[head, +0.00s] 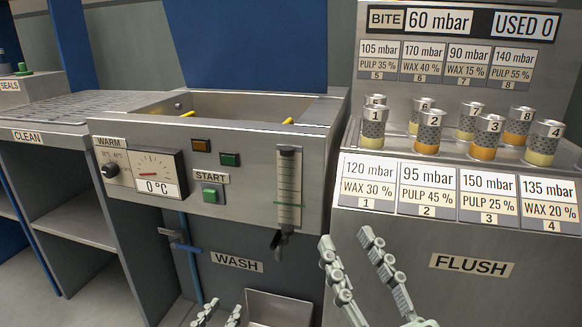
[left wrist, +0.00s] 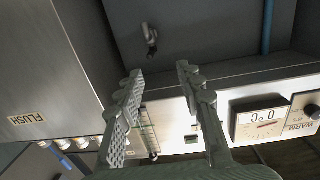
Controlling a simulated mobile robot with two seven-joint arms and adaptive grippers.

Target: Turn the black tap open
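The black tap (head: 277,239) hangs below the sight glass on the front of the wash unit. In the left wrist view, which is upside down, a small dark tap (left wrist: 151,40) shows beyond my fingertips. My left gripper (head: 219,308) shows only its fingertips at the bottom edge of the head view, lower and left of the tap. In the left wrist view its fingers (left wrist: 159,70) are apart with nothing between them. My right gripper (head: 347,240) is open and empty, right of the tap, in front of the flush unit.
A steel bin (head: 277,306) stands below the tap. A blue pipe (head: 194,270) with a blue-handled valve (head: 184,245) runs left of it. The sight glass (head: 288,185), START button (head: 211,194) and dial (head: 155,172) are on the panel. Numbered cups (head: 487,135) stand at right.

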